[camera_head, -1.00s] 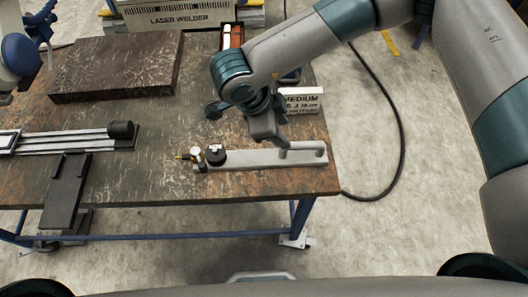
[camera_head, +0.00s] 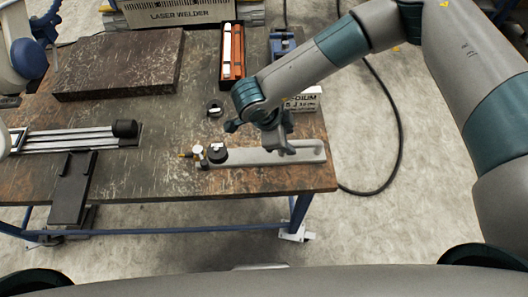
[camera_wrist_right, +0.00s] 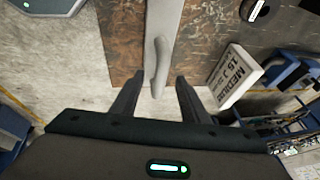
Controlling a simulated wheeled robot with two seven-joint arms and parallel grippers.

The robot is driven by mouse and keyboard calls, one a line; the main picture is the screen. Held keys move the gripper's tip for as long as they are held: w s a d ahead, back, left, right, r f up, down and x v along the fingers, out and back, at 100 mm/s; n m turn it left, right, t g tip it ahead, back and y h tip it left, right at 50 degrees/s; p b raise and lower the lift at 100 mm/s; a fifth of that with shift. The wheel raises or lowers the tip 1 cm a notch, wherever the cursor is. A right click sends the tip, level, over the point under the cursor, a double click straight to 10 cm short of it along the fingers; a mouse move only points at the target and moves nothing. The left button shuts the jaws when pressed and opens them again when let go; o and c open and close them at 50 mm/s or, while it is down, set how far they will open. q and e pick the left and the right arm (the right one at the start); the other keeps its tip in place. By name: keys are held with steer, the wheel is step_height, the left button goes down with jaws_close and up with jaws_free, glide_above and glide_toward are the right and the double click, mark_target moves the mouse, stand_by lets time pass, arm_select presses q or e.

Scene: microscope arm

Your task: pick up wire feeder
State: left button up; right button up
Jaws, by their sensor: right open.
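The wire feeder (camera_head: 245,158) appears to be the long grey device lying near the table's front edge. It has a black knob and a brass-coloured tip at its left end and a raised handle at its right end. My right gripper (camera_head: 280,147) is over its right half, and the arm hides part of it. In the right wrist view, my right gripper (camera_wrist_right: 160,78) is open and empty. The feeder's handle (camera_wrist_right: 159,68) shows between its two fingers; I cannot tell how far beyond the fingertips it is. My left gripper is not in view.
A white box marked MEDIUM (camera_head: 303,100) stands close behind the feeder's right end. A dark slab (camera_head: 118,62), a railed fixture (camera_head: 70,142) and an orange tray (camera_head: 239,60) are also on the table. A small black ring (camera_head: 215,109) lies behind the feeder.

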mark_target(291, 143)
steer(key=shift+w+f+p, duration=0.1)
steer(key=shift+f+p, duration=0.15)
steer(key=shift+p, duration=0.15)
steer(key=p+x, duration=0.1)
steer(key=x, duration=0.2)
steer(key=shift+w+a+p, duration=0.1)
steer(key=shift+a+p, duration=0.05)
steer(key=shift+p, duration=0.2)
steer(key=shift+w+f, duration=0.1)
steer(key=shift+f, duration=0.35)
jaws_close()
steer(key=shift+r, duration=0.1)
stand_by(0.6)
